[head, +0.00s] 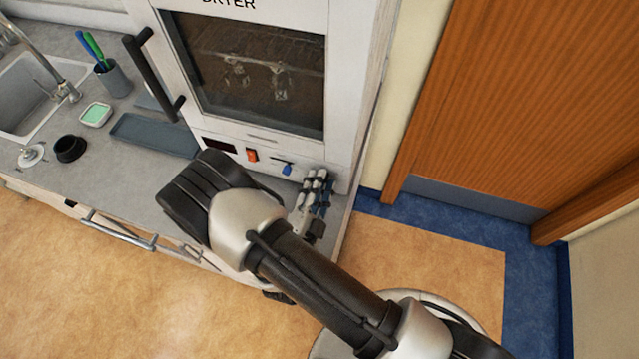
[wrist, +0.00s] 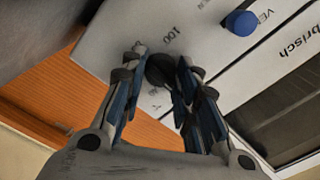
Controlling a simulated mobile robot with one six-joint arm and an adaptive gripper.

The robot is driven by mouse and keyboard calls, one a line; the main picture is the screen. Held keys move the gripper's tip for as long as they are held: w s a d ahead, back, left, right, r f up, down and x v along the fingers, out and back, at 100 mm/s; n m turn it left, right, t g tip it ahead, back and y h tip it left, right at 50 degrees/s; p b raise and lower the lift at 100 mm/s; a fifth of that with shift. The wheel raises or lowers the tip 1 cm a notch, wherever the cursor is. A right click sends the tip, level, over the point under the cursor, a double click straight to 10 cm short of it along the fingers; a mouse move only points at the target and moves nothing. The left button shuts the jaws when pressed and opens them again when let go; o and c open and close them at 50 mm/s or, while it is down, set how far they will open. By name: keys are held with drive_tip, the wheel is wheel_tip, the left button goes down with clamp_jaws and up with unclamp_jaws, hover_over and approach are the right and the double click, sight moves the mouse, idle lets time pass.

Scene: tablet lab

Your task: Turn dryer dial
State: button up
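The dryer (head: 350,70) is a pale cabinet with a glass door; its front panel also shows in the wrist view (wrist: 200,45). The dial is a dark round knob (wrist: 160,70) on that panel, with "100" printed beside it. My gripper (wrist: 160,78) is at the panel with its fingers apart, one on each side of the dial. Whether the fingertips touch the dial cannot be told. In the head view my gripper (head: 318,182) is at the panel's lower right and hides the dial.
A blue knob (head: 287,169) sits left of my gripper, with a red switch (head: 251,154) and a dark display (head: 219,145) further left. The dryer door has a black handle (head: 153,78). A grey tray (head: 155,135), black cup (head: 69,148) and sink (head: 30,100) are on the counter.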

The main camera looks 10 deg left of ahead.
drive_tip(key=o, duration=0.5)
drive_tip(key=shift+c, duration=0.2)
drive_tip(key=s, duration=1.2)
drive_tip(key=shift+a, duration=0.45)
